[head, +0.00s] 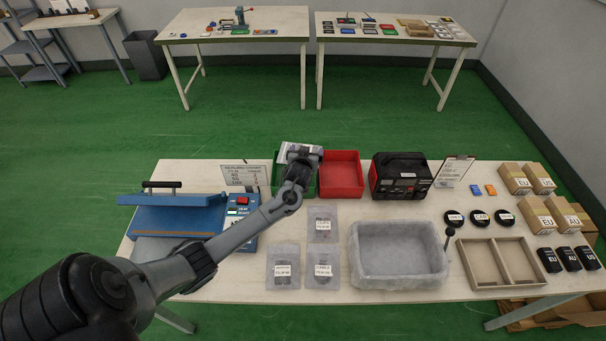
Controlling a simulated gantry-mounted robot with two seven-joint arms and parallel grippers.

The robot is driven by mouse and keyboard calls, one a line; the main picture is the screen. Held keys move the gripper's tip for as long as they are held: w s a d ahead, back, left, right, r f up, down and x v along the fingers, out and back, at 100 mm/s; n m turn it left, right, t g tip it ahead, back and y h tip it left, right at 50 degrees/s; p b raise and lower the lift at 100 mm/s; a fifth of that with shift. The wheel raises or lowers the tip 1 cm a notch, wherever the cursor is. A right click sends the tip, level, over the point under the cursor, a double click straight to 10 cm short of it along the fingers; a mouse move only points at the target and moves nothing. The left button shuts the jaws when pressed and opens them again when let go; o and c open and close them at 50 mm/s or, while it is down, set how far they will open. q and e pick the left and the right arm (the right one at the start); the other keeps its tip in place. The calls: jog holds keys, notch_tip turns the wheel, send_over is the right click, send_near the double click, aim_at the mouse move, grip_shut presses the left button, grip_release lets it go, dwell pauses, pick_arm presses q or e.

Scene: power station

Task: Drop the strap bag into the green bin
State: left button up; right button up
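The green bin (308,190) stands at the back of the near table, and my arm covers much of it. My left gripper (300,153) is over this bin, seen from behind. A pale, flat, bag-like thing (285,150) shows at the gripper's far end. I cannot tell whether it is held or lies in the bin, and its label is unreadable. The fingers are hidden. Three clear labelled bags lie in front: one (323,224) behind two others (283,267) (322,267). Their print is too small to tell which is the strap bag. My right gripper is not in view.
A red bin (342,174) adjoins the green bin on the right. A blue sealing machine (180,215) is at left, a black-and-red unit (401,176) right of the bins. A grey tray (397,280) and wooden divided tray (500,262) are in front. Cartons (540,215) fill the right end.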

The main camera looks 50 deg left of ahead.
pick_arm(q)
jog(key=shift+n+g+y, duration=0.6)
jog(key=shift+n, duration=0.2)
jog(key=a, duration=0.2)
jog(key=s+a, duration=0.1)
jog(key=a, duration=0.1)
jog(key=a+r, duration=0.1)
jog(key=shift+s+a, duration=0.15)
jog(key=shift+a, duration=0.25)
jog(key=shift+s+a+f, duration=0.1)
jog(key=shift+a, duration=0.4)
notch_tip(320, 180, down, 6)
jog(key=b, duration=0.6)
jog(key=o, duration=0.8)
jog(key=shift+s+d+r, duration=0.1)
jog(key=shift+r, duration=0.1)
jog(key=p+v, duration=0.2)
jog(key=v, duration=0.8)
jog(key=shift+s+d, duration=0.1)
jog(key=shift+d, duration=0.2)
